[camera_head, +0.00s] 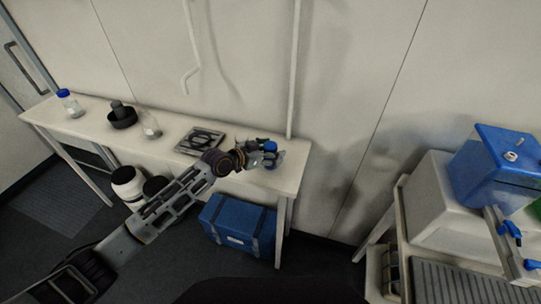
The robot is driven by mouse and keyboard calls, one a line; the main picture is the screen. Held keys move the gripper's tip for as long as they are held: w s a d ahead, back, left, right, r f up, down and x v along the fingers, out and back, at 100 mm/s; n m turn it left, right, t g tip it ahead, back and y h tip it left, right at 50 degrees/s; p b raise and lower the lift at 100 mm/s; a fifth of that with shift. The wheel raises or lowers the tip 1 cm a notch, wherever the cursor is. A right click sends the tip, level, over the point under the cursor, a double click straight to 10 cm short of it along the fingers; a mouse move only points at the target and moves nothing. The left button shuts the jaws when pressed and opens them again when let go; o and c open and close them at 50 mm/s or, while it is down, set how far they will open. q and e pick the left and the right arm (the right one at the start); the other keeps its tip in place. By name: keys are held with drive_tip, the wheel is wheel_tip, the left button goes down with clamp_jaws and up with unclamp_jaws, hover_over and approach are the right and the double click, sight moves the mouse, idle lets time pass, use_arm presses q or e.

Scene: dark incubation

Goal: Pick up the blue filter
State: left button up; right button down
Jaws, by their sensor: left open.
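The blue filter (270,146) is a small blue piece at the right end of the long pale table (288,183). My left arm reaches over the table from the lower left. My left gripper (271,159) is open right at the blue filter, and its fingers hide part of it. I cannot tell whether they touch it. My right gripper does not show.
A dark tray (199,141), a glass flask (151,127), a black dish (122,119) and a blue-capped bottle (69,103) stand farther left on the table. A blue box (237,224) sits below. A blue container (494,165) stands at the right.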

use_arm(q)
drive_tip(key=c, duration=1.2)
drive_tip(key=shift+r, duration=0.1)
drive_tip(key=shift+r+b, duration=0.7)
drive_tip(key=shift+r, duration=4.25)
